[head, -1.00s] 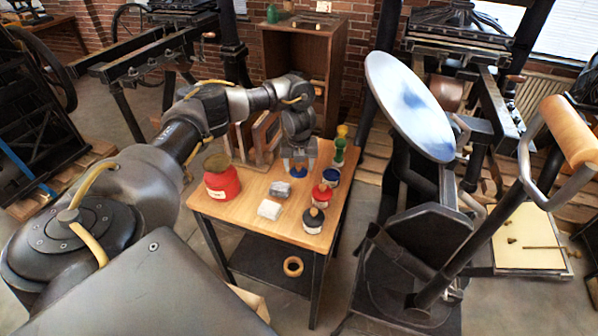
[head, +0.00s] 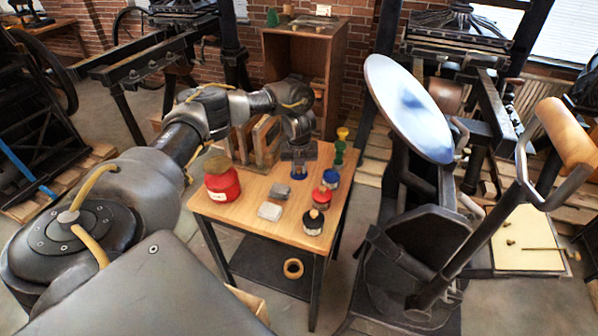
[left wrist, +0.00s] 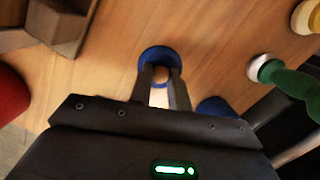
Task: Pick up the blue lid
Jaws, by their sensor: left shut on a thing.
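The blue lid (head: 298,177) lies at the wooden table's far part, mostly covered by my left gripper (head: 298,169) in the head view. In the left wrist view the lid (left wrist: 160,55) shows as a blue disc with a round wooden knob (left wrist: 161,74). The fingers of my left gripper (left wrist: 162,88) are shut on this knob, one on each side. I cannot tell whether the lid touches the tabletop. My right gripper is not in view.
On the table (head: 245,220) stand a red jar (head: 222,181), grey block (head: 280,190), pale block (head: 270,211), blue can (head: 332,177), red-topped can (head: 321,196), black can (head: 313,222) and green bottle (head: 340,150). A press with a round disc (head: 405,105) stands right.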

